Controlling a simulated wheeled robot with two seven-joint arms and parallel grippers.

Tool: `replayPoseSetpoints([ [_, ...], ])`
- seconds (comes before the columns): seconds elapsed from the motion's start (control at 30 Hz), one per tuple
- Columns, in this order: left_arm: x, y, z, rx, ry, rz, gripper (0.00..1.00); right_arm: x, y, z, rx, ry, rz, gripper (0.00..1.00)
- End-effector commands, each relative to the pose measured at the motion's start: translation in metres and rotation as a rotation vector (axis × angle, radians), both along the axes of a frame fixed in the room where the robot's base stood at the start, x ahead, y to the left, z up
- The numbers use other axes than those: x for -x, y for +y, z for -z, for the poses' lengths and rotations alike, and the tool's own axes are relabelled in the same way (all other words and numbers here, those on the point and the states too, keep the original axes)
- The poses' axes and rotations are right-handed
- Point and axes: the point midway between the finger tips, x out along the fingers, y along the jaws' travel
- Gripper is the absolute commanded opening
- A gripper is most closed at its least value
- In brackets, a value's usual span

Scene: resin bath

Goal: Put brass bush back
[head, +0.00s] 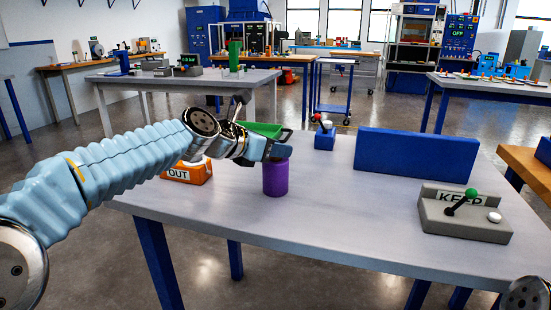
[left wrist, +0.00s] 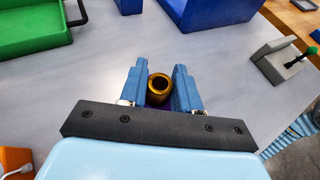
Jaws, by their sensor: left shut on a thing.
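My left gripper (head: 277,152) is over the purple cylinder (head: 275,178) on the grey table. In the left wrist view its two blue fingers (left wrist: 161,75) are shut on the brass bush (left wrist: 159,84), a gold ring with a dark bore facing the camera. A little purple shows just under the bush, so it is over or in the top of the cylinder; I cannot tell whether it touches. In the head view the bush is hidden by the gripper. My right gripper is not in view.
On the grey table (head: 350,225) are a green tray (head: 262,129), an orange OUT box (head: 188,174), a blue upright block (head: 403,158), a small blue box (head: 325,140) and a grey KEEP box (head: 465,222) with a green-knobbed lever. The table's front middle is clear.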

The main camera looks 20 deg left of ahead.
Motion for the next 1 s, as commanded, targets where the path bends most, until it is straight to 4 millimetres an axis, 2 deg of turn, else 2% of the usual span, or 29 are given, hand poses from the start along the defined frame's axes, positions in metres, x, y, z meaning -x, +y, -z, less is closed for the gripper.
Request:
replayPoseSetpoints([
  [0.23,0.0,0.0,-0.002,0.001,-0.001,0.0,0.0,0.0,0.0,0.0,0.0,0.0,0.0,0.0],
  [0.37,0.0,0.0,-0.01,0.0,-0.004,0.001,0.0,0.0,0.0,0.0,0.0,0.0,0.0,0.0],
  [0.8,0.0,0.0,-0.082,0.001,-0.004,0.001,0.0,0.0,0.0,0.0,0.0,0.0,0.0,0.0],
  [0.93,0.003,-0.004,-0.094,0.001,-0.002,0.007,0.0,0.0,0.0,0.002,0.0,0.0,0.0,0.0],
  [1.0,0.012,-0.014,-0.097,0.003,-0.002,0.021,0.0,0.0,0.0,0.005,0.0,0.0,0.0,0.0],
])
